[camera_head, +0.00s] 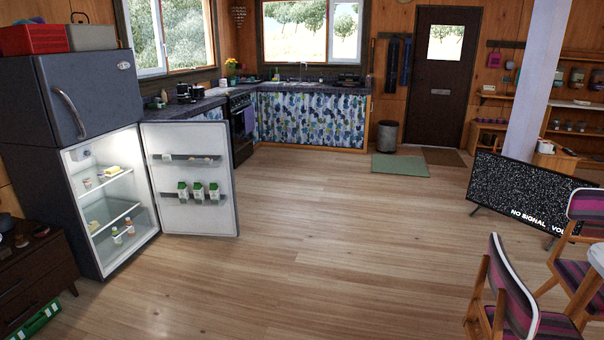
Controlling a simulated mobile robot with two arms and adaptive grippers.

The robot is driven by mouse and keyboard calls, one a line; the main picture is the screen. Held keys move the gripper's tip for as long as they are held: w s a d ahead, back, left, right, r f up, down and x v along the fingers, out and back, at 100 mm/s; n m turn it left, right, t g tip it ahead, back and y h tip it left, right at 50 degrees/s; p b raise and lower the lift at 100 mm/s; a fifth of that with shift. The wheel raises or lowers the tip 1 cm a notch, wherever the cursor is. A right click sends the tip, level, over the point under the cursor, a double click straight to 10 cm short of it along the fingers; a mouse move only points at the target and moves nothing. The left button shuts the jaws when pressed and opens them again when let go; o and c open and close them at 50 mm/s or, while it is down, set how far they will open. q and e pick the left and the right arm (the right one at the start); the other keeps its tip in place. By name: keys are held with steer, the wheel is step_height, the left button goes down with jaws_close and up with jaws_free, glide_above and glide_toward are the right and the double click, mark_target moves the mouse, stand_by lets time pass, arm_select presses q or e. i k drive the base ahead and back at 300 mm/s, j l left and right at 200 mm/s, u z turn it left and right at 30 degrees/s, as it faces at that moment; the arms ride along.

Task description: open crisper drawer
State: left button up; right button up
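The dark grey fridge (84,95) stands at the left. Its lower door (219,212) is wide open and swung out to the right, with several green-and-white cartons (198,192) on its rack. The lit inside has shelves (117,213) with a few small items and bottles. The crisper drawer cannot be made out clearly; the bottom of the compartment (132,250) looks pale and is partly cut off from sight. The upper freezer door is shut. Neither of my grippers is in view.
Open wooden floor (290,240) lies in front of the fridge and across the middle. A dark wooden cabinet (38,275) stands left of the fridge. A television (522,195) and striped chairs (512,295) are at the right. A kitchen counter (312,120) runs along the back.

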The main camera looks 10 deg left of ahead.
mark_target(106, 233)
steer(key=i+j+u, duration=0.2)
steer(key=i+u, duration=0.3)
steer(key=i, duration=0.2)
steer(key=i+u, duration=0.5)
steer(key=i, duration=0.15)
steer(key=i+l+u, duration=0.45)
steer(key=i, duration=0.2)
